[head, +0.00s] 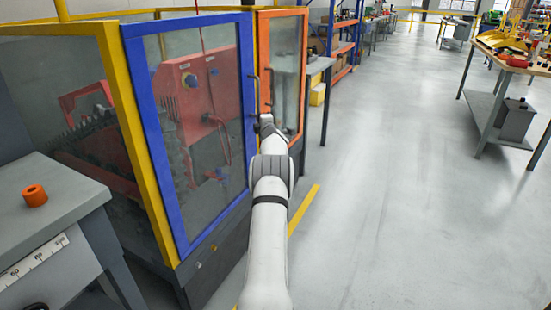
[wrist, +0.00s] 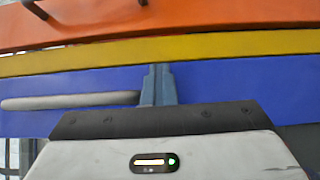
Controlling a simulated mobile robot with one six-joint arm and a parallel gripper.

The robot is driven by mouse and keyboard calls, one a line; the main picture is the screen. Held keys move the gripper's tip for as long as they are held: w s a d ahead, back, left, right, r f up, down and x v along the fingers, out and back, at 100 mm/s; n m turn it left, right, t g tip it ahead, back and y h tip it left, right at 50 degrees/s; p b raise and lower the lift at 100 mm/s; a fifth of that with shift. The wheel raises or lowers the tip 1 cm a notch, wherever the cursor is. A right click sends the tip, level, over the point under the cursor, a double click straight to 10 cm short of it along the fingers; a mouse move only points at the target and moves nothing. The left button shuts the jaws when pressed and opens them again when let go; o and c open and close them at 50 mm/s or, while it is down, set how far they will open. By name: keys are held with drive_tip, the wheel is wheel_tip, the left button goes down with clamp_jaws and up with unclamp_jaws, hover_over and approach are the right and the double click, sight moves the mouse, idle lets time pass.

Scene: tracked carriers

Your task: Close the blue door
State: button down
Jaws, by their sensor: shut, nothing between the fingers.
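The blue door (head: 246,60) is a blue frame around a clear pane, at the left of the head view. It looks about flush with the enclosure, and I see no clear gap at its right edge. In the wrist view its blue frame (wrist: 240,90) lies along the yellow post (wrist: 240,43). Its grey bar handle (wrist: 70,101) runs left of my fingertips. My gripper (wrist: 160,75) is shut and empty, its tips in front of the blue frame beside the handle. I cannot tell whether they touch. In the head view my wrist partly hides this spot.
An orange door (head: 264,60) with a dark handle adjoins on the right. Workbenches (head: 497,95) stand at the far right. The grey floor (head: 400,200) to the right is clear.

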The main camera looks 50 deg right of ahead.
drive_tip(key=s+d+p, duration=0.1)
drive_tip(key=s+d, duration=0.1)
drive_tip(key=s, duration=1)
drive_tip(key=shift+d+p, duration=0.3)
drive_tip(key=shift+d, duration=0.05)
